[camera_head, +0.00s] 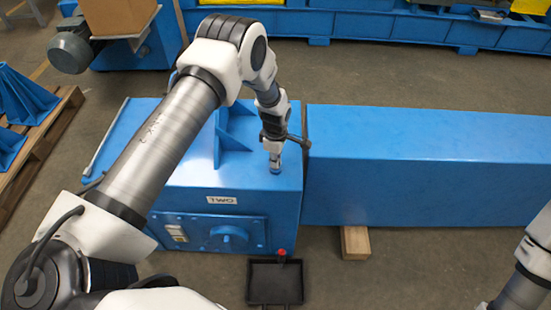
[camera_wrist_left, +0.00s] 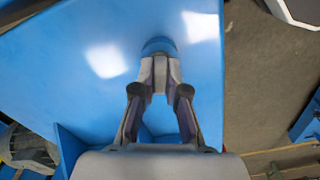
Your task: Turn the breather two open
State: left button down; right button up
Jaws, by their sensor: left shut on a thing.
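The breather two is a small blue round cap (camera_head: 275,170) on top of the blue housing marked TWO (camera_head: 190,186), near its right front corner. It also shows in the left wrist view as a blue cylinder (camera_wrist_left: 158,45) at the fingertips. My left gripper (camera_head: 274,158) points down from above and is shut on the cap; its fingers (camera_wrist_left: 160,75) meet at the cap in the wrist view. The fingertips partly hide the cap, and I cannot tell how far it is turned. My right arm shows only at the lower right edge; its gripper is out of view.
A long blue guard (camera_head: 430,165) stands to the right, close to the housing, with a wood block (camera_head: 355,243) under it. A black tray (camera_head: 274,288) lies on the floor in front. A blue upright bracket (camera_head: 237,135) stands on the housing, left of my gripper.

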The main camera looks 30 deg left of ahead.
pick_arm(q)
jog(key=shift+s+f+n, duration=0.2)
jog(key=shift+n, duration=0.2)
jog(key=c, duration=1.2)
grip_release()
jog(key=shift+w+d, duration=0.1)
jog(key=shift+w, duration=0.05)
notch_tip(320, 180, up, 12)
